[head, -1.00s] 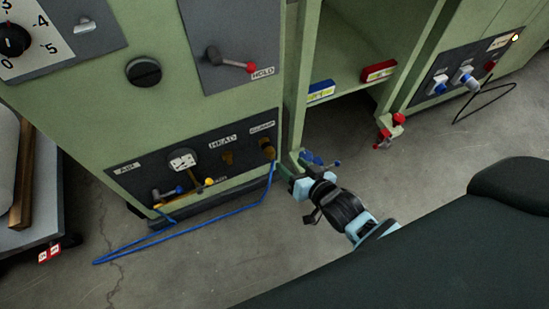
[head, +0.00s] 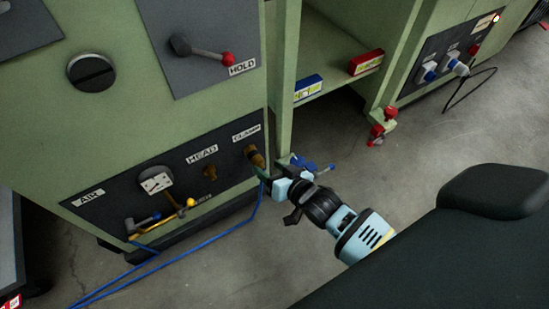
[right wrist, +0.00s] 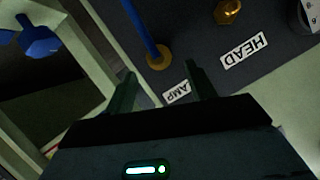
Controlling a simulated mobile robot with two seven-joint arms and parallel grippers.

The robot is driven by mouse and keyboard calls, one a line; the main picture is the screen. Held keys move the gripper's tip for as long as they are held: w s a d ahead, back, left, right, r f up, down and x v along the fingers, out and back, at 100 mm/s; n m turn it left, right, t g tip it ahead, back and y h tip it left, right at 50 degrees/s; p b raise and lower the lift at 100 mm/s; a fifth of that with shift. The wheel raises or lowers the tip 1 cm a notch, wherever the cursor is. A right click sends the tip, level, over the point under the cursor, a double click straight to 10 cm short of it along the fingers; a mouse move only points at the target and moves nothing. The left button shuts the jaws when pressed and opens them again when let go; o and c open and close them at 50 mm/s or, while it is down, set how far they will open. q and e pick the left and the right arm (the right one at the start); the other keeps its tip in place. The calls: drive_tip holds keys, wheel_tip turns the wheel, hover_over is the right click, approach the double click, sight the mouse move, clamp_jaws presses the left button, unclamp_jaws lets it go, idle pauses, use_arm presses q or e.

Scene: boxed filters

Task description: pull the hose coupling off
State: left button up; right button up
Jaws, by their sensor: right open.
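The brass hose coupling (head: 256,157) sits on the port marked CLAMP, at the right end of the dark lower panel (head: 228,178). The blue hose (head: 246,217) hangs from it and runs left along the floor. In the right wrist view, the coupling (right wrist: 158,58) and the hose (right wrist: 143,30) show just beyond my fingertips. My right gripper (head: 265,174) is close to the coupling from the lower right. In the right wrist view, its jaws (right wrist: 160,82) are apart with nothing between them, and one finger partly covers the CLAMP label. My left gripper is not in view.
A brass fitting (head: 209,172) marked HEAD and a gauge (head: 156,182) marked AIR are left of the coupling. A red-knobbed lever (head: 205,53) is above. The floor in front is open.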

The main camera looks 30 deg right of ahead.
sight(263, 168)
drive_tip(key=b+x, duration=0.1)
drive_tip(key=x, duration=0.3)
drive_tip(key=shift+f+b, duration=0.15)
drive_tip(key=shift+b, duration=0.2)
drive_tip(key=shift+b+x, duration=0.4)
drive_tip(key=shift+x, duration=0.45)
drive_tip(key=c, duration=1.2)
drive_tip(key=shift+o, duration=0.2)
drive_tip(key=shift+s, duration=0.1)
drive_tip(key=shift+s+p, duration=0.35)
drive_tip(key=shift+p+v, duration=0.55)
drive_tip(key=shift+v, duration=0.35)
